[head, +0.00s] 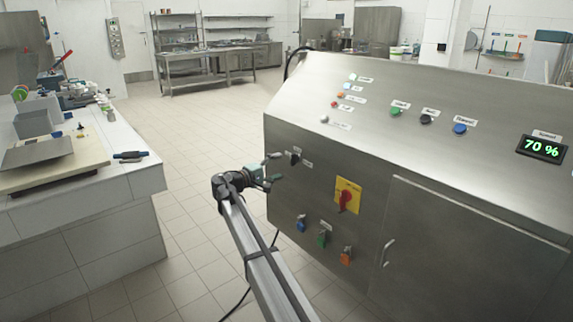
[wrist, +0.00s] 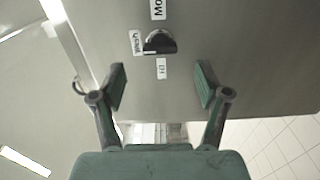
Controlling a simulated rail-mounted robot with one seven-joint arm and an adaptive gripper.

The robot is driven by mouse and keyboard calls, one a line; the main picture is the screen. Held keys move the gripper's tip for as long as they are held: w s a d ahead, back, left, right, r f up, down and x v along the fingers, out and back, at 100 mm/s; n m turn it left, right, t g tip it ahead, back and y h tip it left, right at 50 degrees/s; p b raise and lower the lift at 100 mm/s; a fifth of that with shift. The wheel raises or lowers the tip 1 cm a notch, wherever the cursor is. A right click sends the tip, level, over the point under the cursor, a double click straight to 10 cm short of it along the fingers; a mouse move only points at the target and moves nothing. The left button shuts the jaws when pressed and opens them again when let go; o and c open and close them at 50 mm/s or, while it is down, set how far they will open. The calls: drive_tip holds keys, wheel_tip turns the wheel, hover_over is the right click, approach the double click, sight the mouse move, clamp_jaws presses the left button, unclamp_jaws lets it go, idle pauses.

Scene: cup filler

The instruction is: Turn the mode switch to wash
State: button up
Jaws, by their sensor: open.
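The mode switch (wrist: 160,42) is a small black rotary knob on the steel cabinet front, and it also shows in the head view (head: 295,157). In the wrist view a "Wash" label (wrist: 137,43) is left of it, a label starting "Mo" (wrist: 157,9) is above, and another small label is below. Which label the knob points to is hard to tell. My gripper (wrist: 161,84) is open, with one green-padded finger on each side. The knob lies beyond the fingertips, roughly centred between them, and nothing is held. In the head view my gripper (head: 268,178) is just left of the switch.
A red rotary switch on a yellow plate (head: 347,197) and blue, green and orange valves (head: 321,240) are lower on the cabinet. Buttons (head: 396,111) and a "70 %" display (head: 541,148) are on the sloped top. A tiled counter (head: 135,182) stands left, with open floor between.

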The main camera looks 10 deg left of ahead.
drive_tip(key=v, duration=0.5)
drive_tip(key=shift+a, duration=0.1)
